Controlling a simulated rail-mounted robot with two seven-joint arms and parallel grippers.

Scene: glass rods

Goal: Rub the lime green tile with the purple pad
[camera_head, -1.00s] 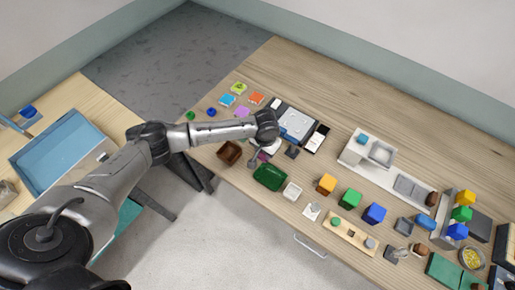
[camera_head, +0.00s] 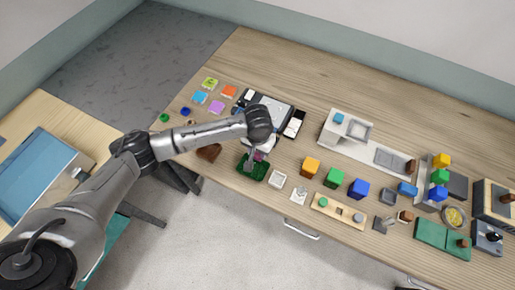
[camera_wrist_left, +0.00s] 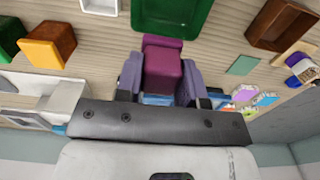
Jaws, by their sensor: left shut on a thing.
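The lime green tile (camera_head: 210,83) lies at the far left end of the long table, at the back of a small group of coloured tiles. My left gripper (camera_wrist_left: 163,80) is shut on the purple pad (camera_wrist_left: 164,62), which is a magenta-purple block between its two fingers. In the head view the left gripper (camera_head: 250,163) is over or beside the green tray (camera_head: 253,172), well to the right of the tile. The arm hides part of the pad there. My right gripper is not in view.
Blue (camera_head: 199,97), orange (camera_head: 228,91) and violet (camera_head: 216,107) tiles lie close to the lime one. A dark-framed device (camera_head: 266,108) stands behind the gripper. Several coloured cubes stand to the right.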

